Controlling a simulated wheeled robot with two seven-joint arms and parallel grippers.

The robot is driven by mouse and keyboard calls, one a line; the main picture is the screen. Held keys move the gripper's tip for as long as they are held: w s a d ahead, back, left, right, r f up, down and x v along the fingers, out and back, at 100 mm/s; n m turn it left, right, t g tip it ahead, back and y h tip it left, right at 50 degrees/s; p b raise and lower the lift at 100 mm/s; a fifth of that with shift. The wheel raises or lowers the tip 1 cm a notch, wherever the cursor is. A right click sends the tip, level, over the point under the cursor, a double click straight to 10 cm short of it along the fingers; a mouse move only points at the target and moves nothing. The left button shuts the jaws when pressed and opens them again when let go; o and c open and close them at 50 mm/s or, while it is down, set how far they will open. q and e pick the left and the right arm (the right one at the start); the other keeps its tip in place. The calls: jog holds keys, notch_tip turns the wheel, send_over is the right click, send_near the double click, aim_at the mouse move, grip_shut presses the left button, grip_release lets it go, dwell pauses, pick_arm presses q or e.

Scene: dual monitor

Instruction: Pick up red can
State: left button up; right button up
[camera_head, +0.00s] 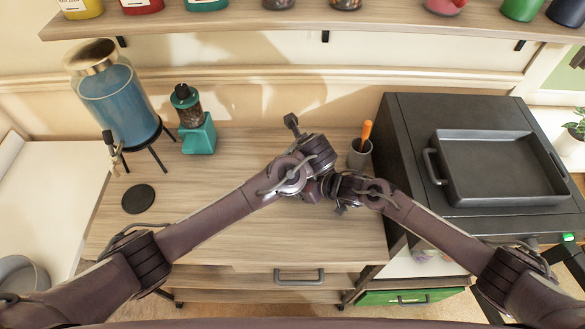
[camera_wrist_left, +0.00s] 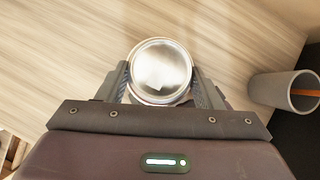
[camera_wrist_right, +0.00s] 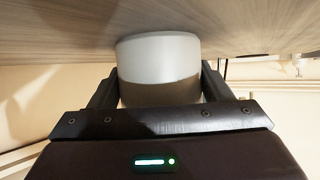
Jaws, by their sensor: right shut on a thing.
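In the left wrist view a can shows its round silver top (camera_wrist_left: 160,70); no red side can be made out. My left gripper (camera_wrist_left: 160,80) has one finger on each side of this can; any gap at the fingers is too small to judge. In the right wrist view my right gripper (camera_wrist_right: 160,90) is shut on a pale cylinder (camera_wrist_right: 158,50), white near the table side and grey-brown below. I cannot tell whether it is the same can. In the head view my left gripper (camera_head: 308,158) and right gripper (camera_head: 325,190) meet over the desk and hide what they hold.
A grey cup (camera_head: 360,155) with an orange item stands right of the grippers. A dark printer-like box (camera_head: 400,150) with a tray (camera_head: 500,165) is farther right. A teal grinder (camera_head: 198,138), a blue drink dispenser (camera_head: 115,100) and a black coaster (camera_head: 138,198) are left. The desk front (camera_head: 270,235) is clear.

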pick_arm(q)
jog(key=c, duration=0.9)
jog(key=shift+r, duration=0.15)
notch_tip(320, 180, up, 10)
jog(key=shift+f, duration=0.1)
pick_arm(e)
jog(key=o, duration=0.9)
jog(key=shift+c, duration=0.2)
jog(key=shift+r, duration=0.1)
